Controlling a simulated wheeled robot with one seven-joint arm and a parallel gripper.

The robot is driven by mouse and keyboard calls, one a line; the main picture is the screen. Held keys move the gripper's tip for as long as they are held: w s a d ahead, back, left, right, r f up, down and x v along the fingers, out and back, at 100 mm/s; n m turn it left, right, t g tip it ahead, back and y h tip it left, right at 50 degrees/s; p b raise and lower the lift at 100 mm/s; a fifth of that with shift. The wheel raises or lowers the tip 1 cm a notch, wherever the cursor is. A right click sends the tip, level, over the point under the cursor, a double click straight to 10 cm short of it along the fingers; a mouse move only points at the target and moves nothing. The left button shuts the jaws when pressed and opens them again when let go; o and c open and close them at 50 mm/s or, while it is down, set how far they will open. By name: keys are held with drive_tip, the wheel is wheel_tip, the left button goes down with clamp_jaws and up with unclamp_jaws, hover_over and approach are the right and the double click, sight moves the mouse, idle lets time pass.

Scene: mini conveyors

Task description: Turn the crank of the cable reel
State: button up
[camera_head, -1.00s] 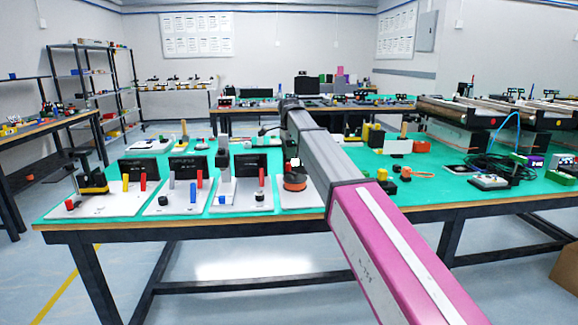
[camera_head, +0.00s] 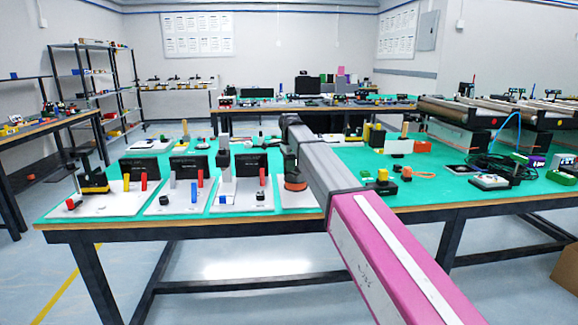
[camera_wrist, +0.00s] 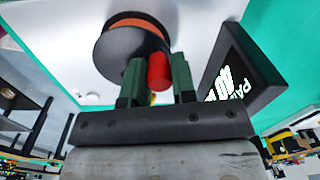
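The cable reel (camera_wrist: 118,55), a dark round disc with an orange band, stands on a white board in the wrist view. In the head view its orange side (camera_head: 296,186) shows beside my arm, which hides most of it. A red upright cylinder (camera_wrist: 159,70), seemingly the crank handle, sits at the reel's near edge. My gripper (camera_wrist: 159,62) has its two dark green fingers on either side of this cylinder. The fingers stand apart with the red part between them. I cannot tell whether both press on it.
A black panel with lettering (camera_wrist: 235,85) stands close to the right finger in the wrist view. Left of the reel in the head view are several white boards with levers and black panels (camera_head: 188,164).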

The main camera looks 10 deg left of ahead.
drive_tip(key=shift+s+n, duration=0.15)
drive_tip(key=shift+n, duration=0.15)
